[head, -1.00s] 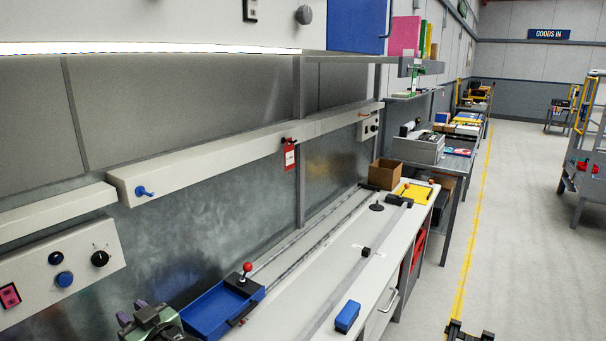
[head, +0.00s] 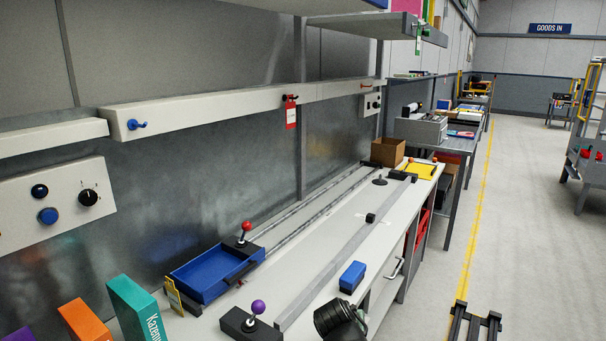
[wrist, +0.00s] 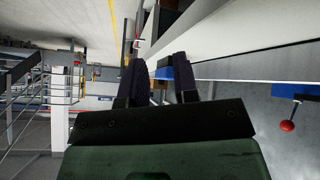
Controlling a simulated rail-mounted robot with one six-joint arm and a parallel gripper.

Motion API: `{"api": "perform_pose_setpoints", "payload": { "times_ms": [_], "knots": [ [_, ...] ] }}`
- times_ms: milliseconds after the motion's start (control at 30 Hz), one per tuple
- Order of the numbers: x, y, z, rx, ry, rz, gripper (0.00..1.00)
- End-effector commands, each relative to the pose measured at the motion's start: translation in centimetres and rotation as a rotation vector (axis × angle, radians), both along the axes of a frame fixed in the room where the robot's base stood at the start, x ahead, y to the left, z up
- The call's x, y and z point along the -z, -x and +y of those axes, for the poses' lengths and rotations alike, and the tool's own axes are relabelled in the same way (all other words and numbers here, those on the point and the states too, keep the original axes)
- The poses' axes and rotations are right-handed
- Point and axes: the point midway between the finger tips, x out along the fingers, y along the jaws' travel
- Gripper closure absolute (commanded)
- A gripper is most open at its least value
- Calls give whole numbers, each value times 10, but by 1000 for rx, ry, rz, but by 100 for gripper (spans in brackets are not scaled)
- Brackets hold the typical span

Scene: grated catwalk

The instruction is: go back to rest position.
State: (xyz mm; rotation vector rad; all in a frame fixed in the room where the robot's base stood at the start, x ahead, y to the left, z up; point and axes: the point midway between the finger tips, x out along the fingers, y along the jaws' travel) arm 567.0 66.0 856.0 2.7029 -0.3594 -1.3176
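My gripper (wrist: 158,75) shows in the wrist view with its two dark fingers apart and nothing held between them. Its green body fills the bottom of that view. In the head view the gripper's fingers are not visible. Behind the fingers, a blue patch shows in the wrist view, probably the blue block (head: 352,277) that lies on the bench. To the right in the wrist view, a red-balled lever (wrist: 288,125) stands clear of the fingers.
The bench (head: 300,292) carries a blue tray (head: 200,290), a red-knobbed lever (head: 246,228), a purple-knobbed lever (head: 258,307) and a cardboard box (head: 386,151). Book-like items, one teal (head: 135,308), stand at lower left. A shelf (head: 365,24) overhangs. The floor aisle at right is open.

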Motion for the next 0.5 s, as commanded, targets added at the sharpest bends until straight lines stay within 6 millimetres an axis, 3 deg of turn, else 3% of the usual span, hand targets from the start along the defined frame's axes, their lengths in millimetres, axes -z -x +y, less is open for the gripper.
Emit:
{"api": "perform_pose_setpoints", "payload": {
  "times_ms": [33, 133, 267, 300, 500],
  "knots": [
    [36, 16, -21, 25, -16, 109, 72],
    [79, 54, -50, 23, -84, 350, 72],
    [127, 111, -71, -75, -258, 658, 72],
    [81, 111, -68, -91, -263, 668, 72],
    [-9, 109, -66, -90, -254, 663, 72]
  ]
}}
